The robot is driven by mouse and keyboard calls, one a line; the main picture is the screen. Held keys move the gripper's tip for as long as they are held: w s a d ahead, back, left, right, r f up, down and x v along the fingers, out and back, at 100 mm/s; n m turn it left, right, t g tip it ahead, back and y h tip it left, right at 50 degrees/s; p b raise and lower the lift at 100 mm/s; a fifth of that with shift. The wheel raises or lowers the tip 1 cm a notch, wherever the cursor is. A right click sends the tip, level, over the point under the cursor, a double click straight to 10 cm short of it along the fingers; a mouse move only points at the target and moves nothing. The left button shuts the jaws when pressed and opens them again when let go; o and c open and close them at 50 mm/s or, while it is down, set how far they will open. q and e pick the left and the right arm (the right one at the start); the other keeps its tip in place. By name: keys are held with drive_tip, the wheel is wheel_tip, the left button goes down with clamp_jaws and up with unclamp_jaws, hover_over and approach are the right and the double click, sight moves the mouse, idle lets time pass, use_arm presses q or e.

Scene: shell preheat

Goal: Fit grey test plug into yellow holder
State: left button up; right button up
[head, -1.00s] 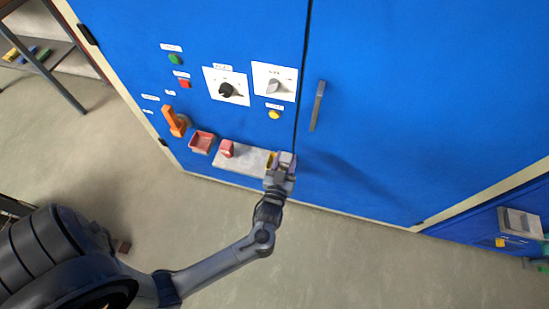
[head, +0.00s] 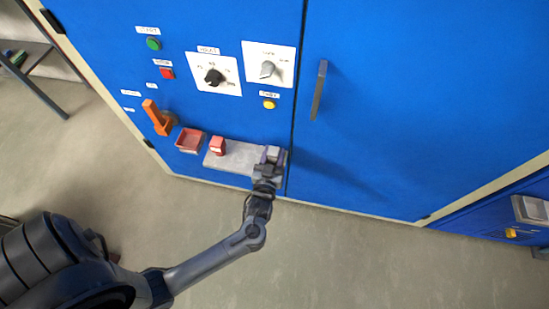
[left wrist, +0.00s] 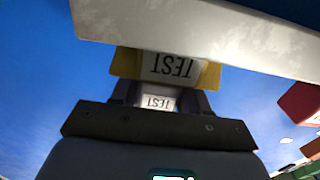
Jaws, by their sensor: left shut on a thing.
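The yellow holder (left wrist: 126,64) with a white TEST label shows in the left wrist view, beside the edge of the pale ledge. The grey test plug (left wrist: 158,102), also labelled TEST, is between the fingers of my left gripper (left wrist: 160,98), which is shut on it. The plug is lined up close to the holder; I cannot tell whether it has entered it. In the head view, my left gripper (head: 270,158) is at the right end of the ledge and hides the holder. My right gripper is not in view.
The grey ledge (head: 240,158) on the blue cabinet carries a red block (head: 217,146). Left of it are a red tray (head: 190,140) and an orange lever (head: 157,118). Knobs and buttons sit above. A door handle (head: 319,90) is at upper right.

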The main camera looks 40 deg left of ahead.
use_arm(q)
drive_tip(key=shift+f, duration=0.2)
drive_tip(key=shift+f, duration=0.25)
drive_tip(key=o, duration=1.1)
